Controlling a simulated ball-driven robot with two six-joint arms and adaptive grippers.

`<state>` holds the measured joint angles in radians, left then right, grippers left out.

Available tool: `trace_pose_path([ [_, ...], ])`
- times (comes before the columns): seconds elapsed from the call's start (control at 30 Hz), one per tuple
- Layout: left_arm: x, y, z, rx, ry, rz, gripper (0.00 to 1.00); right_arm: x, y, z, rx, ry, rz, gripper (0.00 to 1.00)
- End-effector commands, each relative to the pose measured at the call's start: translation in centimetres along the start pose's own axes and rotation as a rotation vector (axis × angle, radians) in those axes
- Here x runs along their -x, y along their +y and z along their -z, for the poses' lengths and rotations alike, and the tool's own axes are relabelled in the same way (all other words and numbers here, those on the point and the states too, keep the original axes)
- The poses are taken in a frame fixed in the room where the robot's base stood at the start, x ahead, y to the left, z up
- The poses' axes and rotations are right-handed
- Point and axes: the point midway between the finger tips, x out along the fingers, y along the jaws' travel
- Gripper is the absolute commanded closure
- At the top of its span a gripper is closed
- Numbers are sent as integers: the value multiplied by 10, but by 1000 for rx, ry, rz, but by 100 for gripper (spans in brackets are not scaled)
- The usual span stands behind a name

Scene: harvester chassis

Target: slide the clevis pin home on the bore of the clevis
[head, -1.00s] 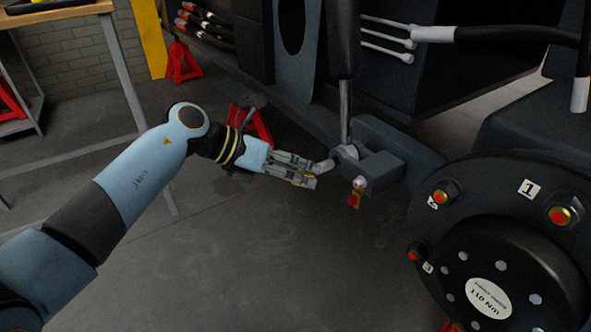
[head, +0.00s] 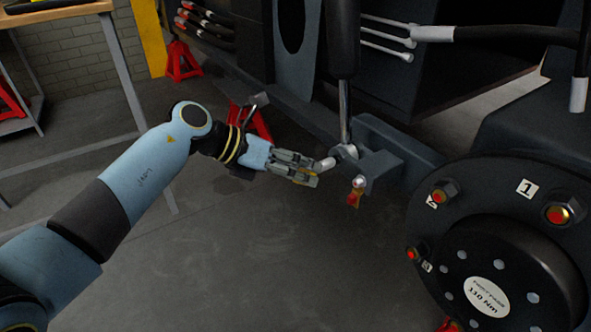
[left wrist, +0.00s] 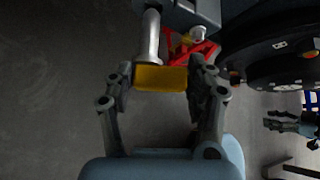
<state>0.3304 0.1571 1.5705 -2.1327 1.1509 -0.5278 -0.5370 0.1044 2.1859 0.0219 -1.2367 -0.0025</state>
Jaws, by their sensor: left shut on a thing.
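My left gripper (head: 308,175) is shut on the yellow part of the clevis pin. In the left wrist view this yellow grip (left wrist: 161,78) lies between the fingers. The pin's silver shank (head: 326,163) points right, toward the clevis; it also shows in the left wrist view (left wrist: 150,38). The clevis (head: 382,172) is a dark grey block on the chassis, with the eye of a cylinder rod (head: 346,151) at its left side. The shank's end is at or close to this eye; how deep it sits is hidden. My right gripper seems to show small in the left wrist view (left wrist: 280,122).
The large wheel hub (head: 495,255) with bolts stands at the right. A red stand (head: 250,122) is behind my left wrist. The floor below the gripper is clear.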

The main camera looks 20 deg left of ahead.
Motion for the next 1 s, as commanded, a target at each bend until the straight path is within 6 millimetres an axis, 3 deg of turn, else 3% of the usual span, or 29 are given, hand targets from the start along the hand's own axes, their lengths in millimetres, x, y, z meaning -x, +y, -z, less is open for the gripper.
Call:
trace_pose_path([
  [1.0,-37,-3,-29,0,-2,2,90,-10,-1,-5,1,-10,1,60],
])
